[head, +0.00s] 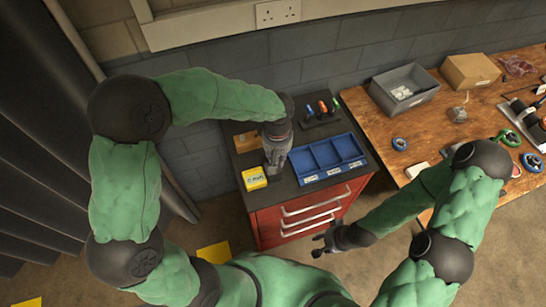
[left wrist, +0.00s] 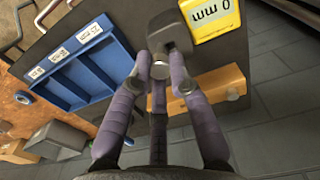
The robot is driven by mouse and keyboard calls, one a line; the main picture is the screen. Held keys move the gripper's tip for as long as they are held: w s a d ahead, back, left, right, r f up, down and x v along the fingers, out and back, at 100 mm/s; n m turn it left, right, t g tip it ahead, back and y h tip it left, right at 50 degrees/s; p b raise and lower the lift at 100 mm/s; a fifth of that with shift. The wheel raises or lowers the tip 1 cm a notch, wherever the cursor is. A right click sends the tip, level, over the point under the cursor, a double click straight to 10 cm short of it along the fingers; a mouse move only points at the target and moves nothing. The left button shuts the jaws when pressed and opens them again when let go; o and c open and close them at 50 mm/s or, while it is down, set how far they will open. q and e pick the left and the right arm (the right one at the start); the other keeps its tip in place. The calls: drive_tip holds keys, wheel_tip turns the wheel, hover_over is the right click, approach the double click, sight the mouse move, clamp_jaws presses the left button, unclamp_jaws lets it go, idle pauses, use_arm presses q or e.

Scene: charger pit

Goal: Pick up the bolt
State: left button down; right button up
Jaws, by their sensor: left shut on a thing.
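My left gripper (head: 274,168) is over the dark top of the red tool cabinet, between the yellow box and the blue tray. In the left wrist view its purple-grey fingers (left wrist: 160,75) close around a small silver piece that looks like the bolt (left wrist: 158,60). A dark grey block (left wrist: 170,30) shows just beyond the fingertips; I cannot tell whether the bolt touches it. In the head view the bolt is hidden by the hand. My right gripper (head: 324,243) hangs low in front of the cabinet, fingers spread and empty.
The blue compartment tray (head: 326,158) stands on the cabinet (head: 310,215), with the yellow box (head: 254,178) and a wooden block (head: 246,142) at left. Several screwdrivers (head: 322,108) stand behind. The wooden bench (head: 400,155) at right holds a grey bin (head: 404,88).

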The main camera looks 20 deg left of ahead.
use_arm(q)
drive_tip(key=s+d+r+p, duration=0.2)
drive_tip(key=s+d+r, duration=0.5)
drive_tip(key=d, duration=0.2)
drive_tip(key=shift+s+d+r, duration=0.2)
drive_tip(key=shift+d+r, duration=0.05)
idle(0.9)
